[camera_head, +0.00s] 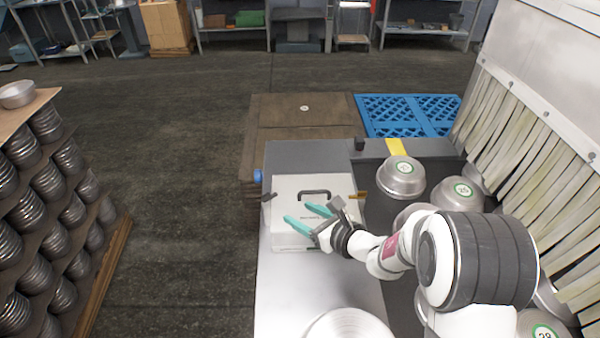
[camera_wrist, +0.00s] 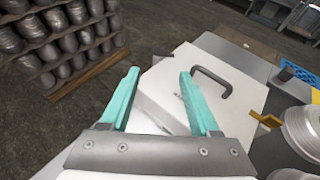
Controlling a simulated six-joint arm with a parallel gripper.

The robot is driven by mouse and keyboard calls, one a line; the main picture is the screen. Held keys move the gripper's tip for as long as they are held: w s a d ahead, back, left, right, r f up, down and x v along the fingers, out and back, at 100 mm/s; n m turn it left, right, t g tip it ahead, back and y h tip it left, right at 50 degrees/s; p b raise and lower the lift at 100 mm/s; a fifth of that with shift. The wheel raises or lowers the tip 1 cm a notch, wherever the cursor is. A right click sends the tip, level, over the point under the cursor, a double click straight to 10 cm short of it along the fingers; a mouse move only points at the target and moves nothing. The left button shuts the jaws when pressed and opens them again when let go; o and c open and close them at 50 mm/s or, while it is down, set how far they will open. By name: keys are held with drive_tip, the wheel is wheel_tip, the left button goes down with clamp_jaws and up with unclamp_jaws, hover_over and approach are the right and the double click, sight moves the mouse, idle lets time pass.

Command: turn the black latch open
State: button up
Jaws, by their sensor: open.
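A white box (camera_head: 288,184) with a black handle (camera_head: 314,194) on its lid sits on the grey table. A small dark piece (camera_head: 268,197), which looks like the black latch, sticks out at the box's left edge. A brass-coloured latch (camera_head: 358,196) is at the right edge; it also shows in the wrist view (camera_wrist: 266,119). My gripper (camera_head: 297,212) has teal fingers, open and empty, over the near part of the lid. In the wrist view its fingertips (camera_wrist: 159,72) are spread left of the handle (camera_wrist: 212,80).
Silver pans with green labels (camera_head: 400,178) stand on the dark strip to the right. A strip curtain (camera_head: 525,125) closes off the far right. A blue pallet (camera_head: 410,112) lies beyond the table. A rack of stacked pans (camera_head: 45,190) stands at left, across open floor.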

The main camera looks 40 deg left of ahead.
sight(266, 195)
drive_tip(key=x, duration=1.5)
drive_tip(key=shift+d, duration=0.1)
drive_tip(key=shift+w, duration=0.1)
clamp_jaws()
